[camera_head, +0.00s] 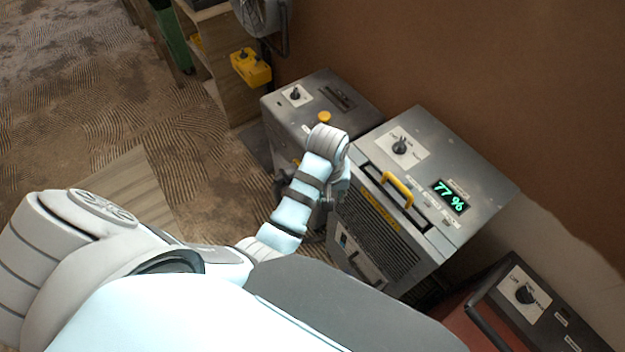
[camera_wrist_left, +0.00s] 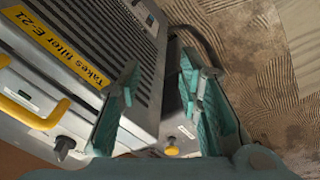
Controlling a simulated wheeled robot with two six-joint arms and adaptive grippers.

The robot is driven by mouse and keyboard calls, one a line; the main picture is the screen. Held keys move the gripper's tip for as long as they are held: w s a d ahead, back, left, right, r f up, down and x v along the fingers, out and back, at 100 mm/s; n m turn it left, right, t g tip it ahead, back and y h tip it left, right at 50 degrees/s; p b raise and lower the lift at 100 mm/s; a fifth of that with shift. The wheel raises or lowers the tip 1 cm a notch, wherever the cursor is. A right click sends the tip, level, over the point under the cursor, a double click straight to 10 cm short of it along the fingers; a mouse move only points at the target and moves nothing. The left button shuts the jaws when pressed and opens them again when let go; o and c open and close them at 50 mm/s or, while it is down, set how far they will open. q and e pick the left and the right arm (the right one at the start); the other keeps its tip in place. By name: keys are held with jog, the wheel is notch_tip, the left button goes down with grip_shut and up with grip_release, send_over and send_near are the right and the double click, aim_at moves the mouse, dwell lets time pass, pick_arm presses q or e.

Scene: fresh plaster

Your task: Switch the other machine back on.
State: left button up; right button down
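The middle grey machine (camera_head: 485,170) has a lit green display (camera_head: 450,197) reading 77 %, a dark rotary knob (camera_head: 400,146) and a yellow handle (camera_head: 397,189). The left grey machine (camera_head: 300,125) has a small switch (camera_head: 295,95), a dark panel (camera_head: 340,95) with no lit digits, and a yellow knob (camera_head: 324,117). A third machine (camera_head: 510,310), red and dark, with a black knob (camera_head: 525,295), is partly cut off at lower right. My left gripper (camera_wrist_left: 160,72) is open and empty beside the middle machine's front; the arm mostly hides it in the head view.
In the wrist view, a yellow label (camera_wrist_left: 75,55) reads "Takes filter E-21". A yellow box (camera_head: 250,68) with knobs sits by a wooden shelf (camera_head: 215,70) at the back. A wall stands behind the machines. The floor (camera_head: 100,110) at left is mostly clear.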

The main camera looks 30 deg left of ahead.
pick_arm(q)
jog(key=shift+m+t, duration=0.3)
jog(key=shift+m, duration=0.1)
jog(key=s, duration=0.1)
jog(key=s+a+f, duration=0.1)
jog(key=s+a, duration=0.1)
jog(key=s, duration=0.1)
jog(key=shift+a+f, duration=0.1)
jog(key=shift+f, duration=0.1)
